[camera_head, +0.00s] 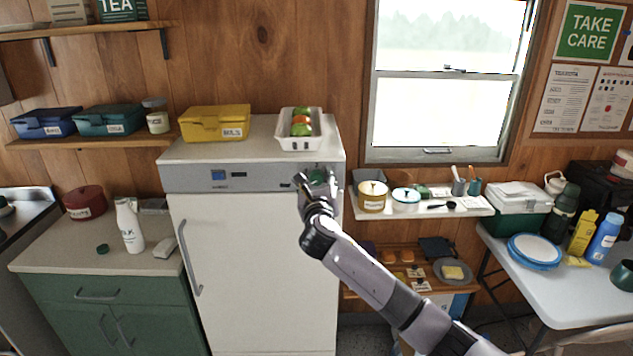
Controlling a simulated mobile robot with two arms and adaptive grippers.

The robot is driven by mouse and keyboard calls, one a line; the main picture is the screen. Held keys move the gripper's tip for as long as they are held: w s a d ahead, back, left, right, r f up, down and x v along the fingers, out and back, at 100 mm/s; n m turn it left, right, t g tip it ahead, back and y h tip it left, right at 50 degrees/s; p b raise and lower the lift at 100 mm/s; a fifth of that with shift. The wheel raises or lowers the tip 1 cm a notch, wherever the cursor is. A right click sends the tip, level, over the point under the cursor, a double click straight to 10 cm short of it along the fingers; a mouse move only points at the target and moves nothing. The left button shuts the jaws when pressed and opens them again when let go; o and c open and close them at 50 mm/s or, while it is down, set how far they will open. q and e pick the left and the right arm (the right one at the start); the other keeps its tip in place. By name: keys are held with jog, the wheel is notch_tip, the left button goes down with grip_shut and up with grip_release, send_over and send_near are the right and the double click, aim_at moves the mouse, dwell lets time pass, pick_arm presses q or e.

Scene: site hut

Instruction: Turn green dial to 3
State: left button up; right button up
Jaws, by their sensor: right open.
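The white fridge (255,260) stands against the wood wall, with a grey control strip (262,178) along its top front. A small green dial (318,174) shows at the right end of this strip, mostly covered by my right gripper. My right gripper (316,180) is open, with its fingers at the dial. I cannot tell whether the fingers touch the dial. The dial's pointer and its numbers are hidden or too small to read. My left gripper is not in view.
A yellow box (214,123) and a white tray (287,142) with green and orange things stand on the fridge top. A white shelf (420,207) with jars is close on the right. A counter (95,250) with a milk bottle (130,228) is on the left.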

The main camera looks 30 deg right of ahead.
jog(key=shift+c, duration=0.2)
jog(key=c, duration=1.1)
